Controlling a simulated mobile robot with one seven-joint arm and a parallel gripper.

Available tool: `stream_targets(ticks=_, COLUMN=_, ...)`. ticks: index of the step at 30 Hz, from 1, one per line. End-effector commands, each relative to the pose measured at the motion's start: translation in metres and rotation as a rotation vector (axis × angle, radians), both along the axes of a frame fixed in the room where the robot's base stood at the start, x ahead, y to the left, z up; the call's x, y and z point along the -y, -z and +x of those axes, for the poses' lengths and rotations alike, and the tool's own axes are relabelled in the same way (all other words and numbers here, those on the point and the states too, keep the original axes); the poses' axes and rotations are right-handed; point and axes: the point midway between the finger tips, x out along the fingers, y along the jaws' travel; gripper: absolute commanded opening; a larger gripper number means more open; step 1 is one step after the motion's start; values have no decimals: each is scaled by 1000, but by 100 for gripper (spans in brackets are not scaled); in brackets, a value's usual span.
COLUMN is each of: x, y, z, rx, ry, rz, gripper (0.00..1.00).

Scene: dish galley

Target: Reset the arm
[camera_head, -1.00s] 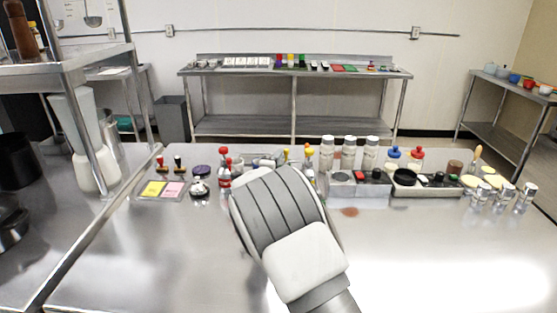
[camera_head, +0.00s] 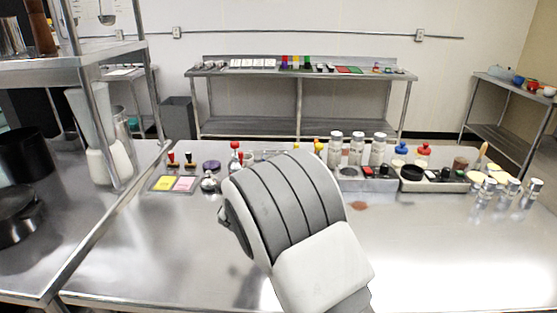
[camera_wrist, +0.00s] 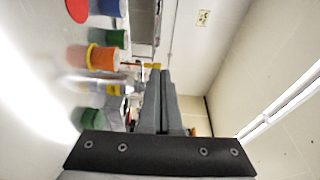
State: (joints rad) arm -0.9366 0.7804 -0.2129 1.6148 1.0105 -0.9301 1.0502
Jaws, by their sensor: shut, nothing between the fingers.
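My arm's grey and white link stands large in the lower middle of the head view, in front of the steel table (camera_head: 190,250). It hides part of the items behind it, and my gripper's fingers do not show there. In the wrist view, my gripper (camera_wrist: 161,75) has its two grey fingers together with nothing between them. The wrist picture is turned sideways. An orange cup-like object (camera_wrist: 103,58) and a green one (camera_wrist: 93,118) show to the left of the fingers, apart from them.
Several white-topped shakers (camera_head: 357,148), a black bowl (camera_head: 412,173) and metal shakers (camera_head: 507,194) stand along the table's back and right. A yellow and pink pad tray (camera_head: 175,184) lies at left. A shelf unit (camera_head: 105,120) rises at far left. The front of the table is clear.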

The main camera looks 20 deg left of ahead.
Motion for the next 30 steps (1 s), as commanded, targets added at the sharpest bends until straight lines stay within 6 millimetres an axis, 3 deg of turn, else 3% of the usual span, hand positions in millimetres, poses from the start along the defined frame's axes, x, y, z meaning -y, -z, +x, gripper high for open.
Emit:
stream_targets(ticks=6, x=-4, y=0, z=-19, rx=-1, ry=0, rz=0, gripper=0)
stream_targets(ticks=11, x=-2, y=-5, z=-19, rx=-6, ry=-3, rz=-4, gripper=0)
stream_targets(ticks=14, x=10, y=-21, z=-14, rx=-30, ry=-23, rz=-27, gripper=0)
stream_targets(ticks=19, x=46, y=-67, z=-7, rx=-114, ry=-113, rz=-124, gripper=0)
stream_targets(ticks=23, x=80, y=-100, z=-14, rx=-177, ry=-204, rz=-231, gripper=0)
stream_targets(ticks=30, x=146, y=-148, z=-56, rx=-270, ry=-373, rz=-458, gripper=0)
